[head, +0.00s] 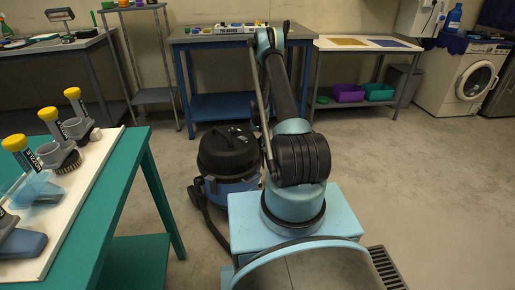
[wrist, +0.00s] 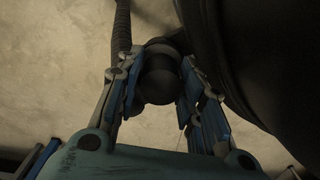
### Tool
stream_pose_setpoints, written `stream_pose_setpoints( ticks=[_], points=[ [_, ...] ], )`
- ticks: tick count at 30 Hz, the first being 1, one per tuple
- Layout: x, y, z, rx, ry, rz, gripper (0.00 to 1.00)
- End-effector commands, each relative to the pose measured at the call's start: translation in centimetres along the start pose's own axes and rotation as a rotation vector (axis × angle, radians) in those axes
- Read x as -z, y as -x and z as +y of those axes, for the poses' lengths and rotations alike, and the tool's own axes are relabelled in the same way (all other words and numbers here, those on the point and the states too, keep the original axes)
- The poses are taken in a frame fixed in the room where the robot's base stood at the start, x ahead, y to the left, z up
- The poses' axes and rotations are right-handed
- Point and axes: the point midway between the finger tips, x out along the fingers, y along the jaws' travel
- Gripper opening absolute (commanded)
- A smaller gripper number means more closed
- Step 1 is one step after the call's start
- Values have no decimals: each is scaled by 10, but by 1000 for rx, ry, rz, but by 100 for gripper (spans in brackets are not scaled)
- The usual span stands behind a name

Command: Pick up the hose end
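The hose of the vacuum (head: 229,160) is black and ribbed; a stretch of hose (head: 211,222) lies on the floor at its left. In the wrist view, a ribbed hose (wrist: 122,28) runs up at the left. A dark round piece that looks like the hose end (wrist: 160,80) sits between the fingers of my gripper (wrist: 160,88). The blue-lined fingers stand on both sides of it, very close. The dim picture does not show whether they press on it. In the head view my gripper is hidden behind my arm and the vacuum.
The vacuum's large dark body (wrist: 270,60) fills the right of the wrist view, close to the right finger. A teal table (head: 110,190) with a white board of bottles and brushes stands at the left. A blue workbench (head: 235,105) stands behind. Floor at the right is clear.

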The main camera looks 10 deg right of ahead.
Motion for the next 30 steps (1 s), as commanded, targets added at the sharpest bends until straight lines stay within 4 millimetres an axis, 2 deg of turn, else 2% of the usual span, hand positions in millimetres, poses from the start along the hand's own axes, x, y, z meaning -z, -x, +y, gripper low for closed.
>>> stream_pose_setpoints(
  ticks=[1,3,12,16,20,30],
  points=[
    [0,0,0,0,0,0,24],
    [0,0,0,0,0,0,10],
    [0,1,0,0,0,0,10],
    [0,7,0,0,0,0,10],
    [0,22,0,0,0,0,10],
    [0,77,0,0,0,0,10]
  ],
)
